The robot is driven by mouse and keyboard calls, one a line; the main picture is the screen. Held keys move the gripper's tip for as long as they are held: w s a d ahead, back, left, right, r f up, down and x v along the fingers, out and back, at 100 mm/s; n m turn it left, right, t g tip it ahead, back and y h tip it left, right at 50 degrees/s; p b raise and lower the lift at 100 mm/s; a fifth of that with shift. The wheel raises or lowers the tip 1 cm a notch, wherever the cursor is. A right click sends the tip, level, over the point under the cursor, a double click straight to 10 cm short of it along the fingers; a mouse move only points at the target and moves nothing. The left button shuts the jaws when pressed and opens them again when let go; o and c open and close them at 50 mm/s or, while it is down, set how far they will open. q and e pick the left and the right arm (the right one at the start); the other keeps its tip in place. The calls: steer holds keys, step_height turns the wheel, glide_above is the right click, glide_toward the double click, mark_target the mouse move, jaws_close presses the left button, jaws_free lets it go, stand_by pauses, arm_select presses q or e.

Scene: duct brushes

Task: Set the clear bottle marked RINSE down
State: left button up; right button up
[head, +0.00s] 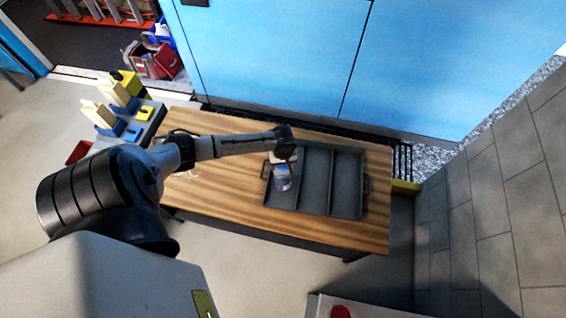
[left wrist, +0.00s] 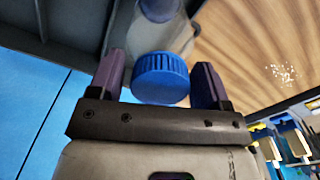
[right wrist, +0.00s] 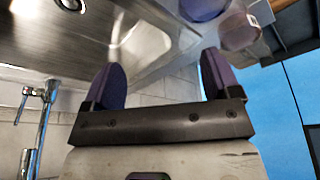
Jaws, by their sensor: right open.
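The clear bottle (head: 283,182) is at the left compartment of the dark grey tray (head: 345,214) in the head view. Its blue cap (left wrist: 160,78) sits between the fingers of my left gripper (left wrist: 160,82), and the pale body extends beyond them. My left gripper appears shut on the bottle at the cap end, though a thin gap shows beside the cap. I cannot tell whether the bottle's base touches the tray floor. The RINSE marking is not readable. My right gripper (right wrist: 160,85) is open and empty, away from the tray.
The tray's other compartments look empty. It stands on a wooden table (head: 230,208) before blue cabinets (head: 270,50). A rack of blue and yellow items (head: 125,115) is at the table's left. A metal sink (right wrist: 95,35) and tap (right wrist: 38,95) show in the right wrist view.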

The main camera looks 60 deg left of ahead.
arm_select(q)
steer(key=shift+o, duration=0.5)
step_height(320, 180, up, 12)
steer(key=p, duration=0.2)
steer(key=s+d+f+m+t, duration=0.1)
steer(key=s+d+m, duration=0.35)
steer(key=d, duration=0.35)
steer(key=s+d+f+m, duration=0.1)
steer(key=s+d+m, duration=0.35)
steer(key=d, duration=0.25)
steer(key=s+d+r+m+t, duration=0.2)
steer(key=s+d+r+m, duration=0.5)
steer(key=shift+t, duration=0.3)
arm_select(e)
steer(key=shift+d+r, duration=0.15)
steer(key=shift+r, duration=0.8)
arm_select(q)
steer(key=shift+w+r, duration=0.1)
steer(key=shift+c, duration=0.4)
arm_select(e)
steer(key=shift+c, duration=0.5)
